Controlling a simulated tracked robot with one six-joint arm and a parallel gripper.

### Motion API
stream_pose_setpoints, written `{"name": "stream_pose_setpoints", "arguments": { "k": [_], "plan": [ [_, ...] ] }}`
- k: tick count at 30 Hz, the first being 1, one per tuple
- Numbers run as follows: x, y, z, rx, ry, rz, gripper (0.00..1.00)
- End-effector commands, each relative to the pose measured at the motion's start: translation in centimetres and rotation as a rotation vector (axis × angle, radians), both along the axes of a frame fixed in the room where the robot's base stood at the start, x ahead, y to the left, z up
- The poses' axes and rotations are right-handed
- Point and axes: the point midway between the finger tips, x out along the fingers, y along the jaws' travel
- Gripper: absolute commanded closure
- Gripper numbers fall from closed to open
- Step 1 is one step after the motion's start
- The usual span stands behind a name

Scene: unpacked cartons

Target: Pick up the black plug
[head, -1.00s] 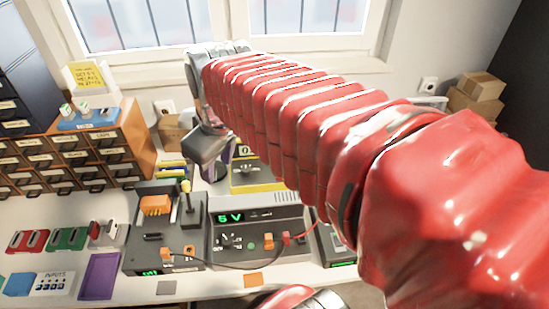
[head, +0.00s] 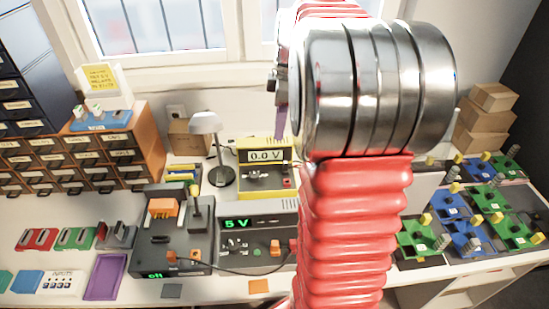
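I cannot pick out a black plug with certainty. A black cable (head: 235,270) runs from the dark tester box (head: 140,235) along the front of the grey 5 V supply (head: 262,222). An orange plug (head: 274,247) and a red plug (head: 293,245) sit on the supply's front, beside my arm. My arm rises in front of the bench right of centre and hides the supply's right end. My gripper's fingers cannot be made out. A thin purple sliver shows at the arm's left edge, and I cannot tell what it is.
A grey lamp (head: 221,178) and a yellow meter (head: 262,190) reading 0.0 V stand behind. Drawers (head: 75,160) are at left, a purple tray (head: 105,277) at front left. Green and blue boards (head: 460,238) fill the right. Cartons (head: 487,120) are stacked behind them.

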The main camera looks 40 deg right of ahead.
Motion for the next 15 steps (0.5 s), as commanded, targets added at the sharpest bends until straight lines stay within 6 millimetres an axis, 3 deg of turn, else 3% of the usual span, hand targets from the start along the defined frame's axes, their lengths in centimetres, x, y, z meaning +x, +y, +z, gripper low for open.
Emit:
{"name": "stream_pose_setpoints", "arguments": {
  "k": [3, 6, 15],
  "plan": [
    [0.1, -2.9, -1.3, 0.017, 0.015, 0.056, 0.64],
    [0.1, -4.4, -1.9, 0.026, 0.02, 0.094, 0.64],
    [0.1, -5.3, -2.2, 0.032, 0.021, 0.123, 0.64]
  ]
}}
